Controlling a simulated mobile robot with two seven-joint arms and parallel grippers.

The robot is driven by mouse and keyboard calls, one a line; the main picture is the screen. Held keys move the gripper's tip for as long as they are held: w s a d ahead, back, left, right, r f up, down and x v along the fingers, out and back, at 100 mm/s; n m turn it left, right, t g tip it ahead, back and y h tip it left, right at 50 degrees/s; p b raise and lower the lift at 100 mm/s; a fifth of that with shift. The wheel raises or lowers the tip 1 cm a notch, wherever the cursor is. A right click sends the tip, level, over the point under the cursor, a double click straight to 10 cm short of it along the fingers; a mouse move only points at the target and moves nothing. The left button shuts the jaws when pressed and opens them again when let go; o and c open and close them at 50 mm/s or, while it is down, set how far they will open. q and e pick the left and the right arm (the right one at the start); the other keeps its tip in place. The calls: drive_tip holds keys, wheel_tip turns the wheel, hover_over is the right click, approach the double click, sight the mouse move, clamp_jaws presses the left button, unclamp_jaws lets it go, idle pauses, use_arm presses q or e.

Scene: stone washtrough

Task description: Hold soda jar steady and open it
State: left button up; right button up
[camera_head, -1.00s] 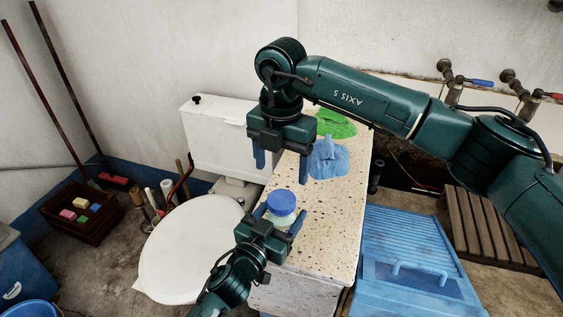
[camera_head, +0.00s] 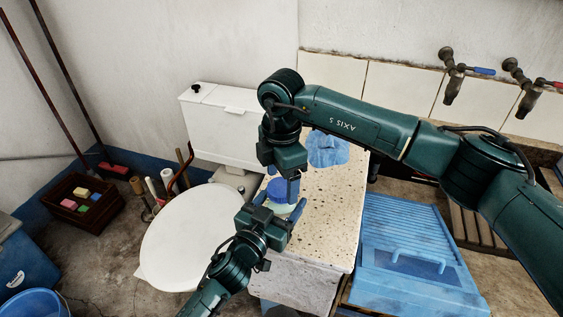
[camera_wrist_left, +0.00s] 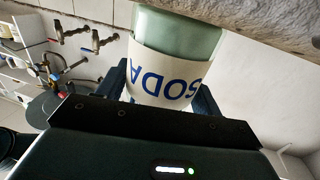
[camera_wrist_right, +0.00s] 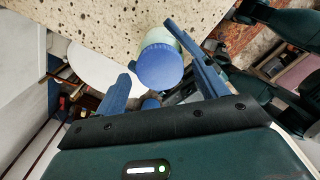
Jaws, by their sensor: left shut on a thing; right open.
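The soda jar is pale green with a white "SODA" label (camera_wrist_left: 165,80) and a blue lid (camera_head: 278,189). It stands near the left edge of the speckled stone top (camera_head: 325,225). My left gripper (camera_head: 272,218) is shut on the jar body, one finger on each side, as the left wrist view also shows. My right gripper (camera_head: 282,184) points down from above, close to the lid. In the right wrist view its fingers are open (camera_wrist_right: 166,72), with the blue lid (camera_wrist_right: 160,66) between and beyond them. The lid appears to sit on the jar, and the right fingers seem apart from it.
A blue cloth (camera_head: 328,150) lies on the stone top behind my right gripper. A blue ribbed washboard-like lid (camera_head: 410,235) is to the right. A white toilet (camera_head: 190,235) stands left. Taps (camera_head: 455,75) are on the back wall.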

drive_tip(key=shift+f, duration=0.55)
